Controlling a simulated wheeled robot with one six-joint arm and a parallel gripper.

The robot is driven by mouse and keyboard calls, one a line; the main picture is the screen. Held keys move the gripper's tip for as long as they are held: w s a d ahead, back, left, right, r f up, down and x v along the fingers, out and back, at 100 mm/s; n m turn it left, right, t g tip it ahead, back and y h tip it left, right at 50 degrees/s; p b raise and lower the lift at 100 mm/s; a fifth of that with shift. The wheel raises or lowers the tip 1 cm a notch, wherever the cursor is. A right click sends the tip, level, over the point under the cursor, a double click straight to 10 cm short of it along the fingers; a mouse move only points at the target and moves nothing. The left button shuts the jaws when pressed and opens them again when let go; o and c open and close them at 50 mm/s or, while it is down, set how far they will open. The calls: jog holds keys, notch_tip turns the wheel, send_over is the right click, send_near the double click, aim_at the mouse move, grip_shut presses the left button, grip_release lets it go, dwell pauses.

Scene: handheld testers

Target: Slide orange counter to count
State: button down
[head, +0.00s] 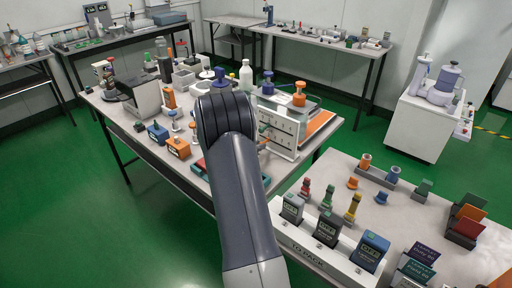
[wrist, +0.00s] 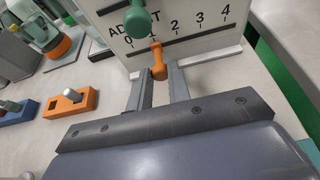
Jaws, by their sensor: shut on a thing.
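The orange counter (wrist: 158,66) is a small rounded knob on the lower slot of the white scale panel (wrist: 205,48) in the wrist view. Its stem meets the slot just below the mark 1. My gripper (wrist: 160,76) is shut on it, one finger on each side. In the head view the panel (head: 286,130) stands on the middle table, and my arm hides my gripper.
An orange block with a pale peg (wrist: 70,102) and a blue block (wrist: 18,112) stand left of my gripper. The panel's right edge is near the table edge. A second table (head: 440,228) with blocks stands at the right.

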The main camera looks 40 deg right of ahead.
jog(key=c, duration=1.3)
grip_release()
jog(key=v, duration=1)
jog(key=shift+a+r, duration=0.1)
jog(key=shift+a, duration=0.3)
jog(key=shift+d, duration=0.1)
jog(key=x, duration=1.1)
jog(key=shift+s, duration=0.1)
jog(key=shift+w+r+p, duration=0.2)
jog(key=shift+w+p, duration=0.1)
jog(key=shift+p, duration=0.35)
jog(key=shift+a, duration=0.4)
jog(key=shift+a+r, duration=0.1)
jog(key=shift+a, duration=0.3)
